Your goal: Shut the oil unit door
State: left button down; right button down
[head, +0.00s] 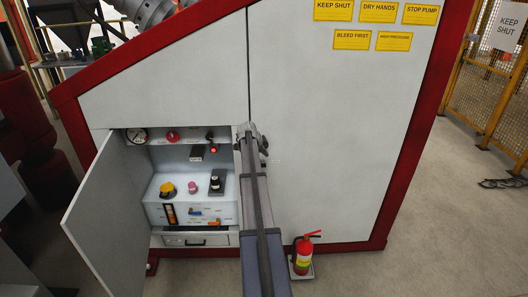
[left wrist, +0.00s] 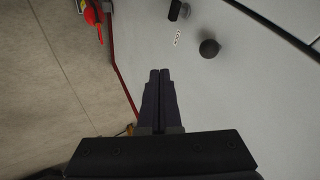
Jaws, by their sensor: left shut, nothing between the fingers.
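The oil unit door (head: 100,215) is a pale grey panel standing open on the left side of the oil unit compartment in the head view. The compartment (head: 226,150) is open to view, with a gauge, knobs and a drawer inside. My left arm reaches up past the compartment's right edge, and its wrist end (head: 252,137) is in front of the grey cabinet face. My left gripper (left wrist: 160,74) is shut and empty in the left wrist view, its tips pointing along the grey panel. The gripper is well right of the door. My right gripper is not in view.
A red fire extinguisher (head: 304,256) stands on the floor at the cabinet's right front, right of my arm. In the left wrist view a dark round knob (left wrist: 209,48) sits beyond my fingertips. A yellow mesh fence (head: 490,95) is at right. Floor at lower right is mostly clear.

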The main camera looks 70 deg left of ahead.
pick_arm(q)
jog(key=p+v, duration=0.5)
jog(key=v, duration=0.3)
jog(key=shift+a+p, duration=0.25)
jog(key=shift+p, duration=0.05)
jog(key=shift+f, duration=0.1)
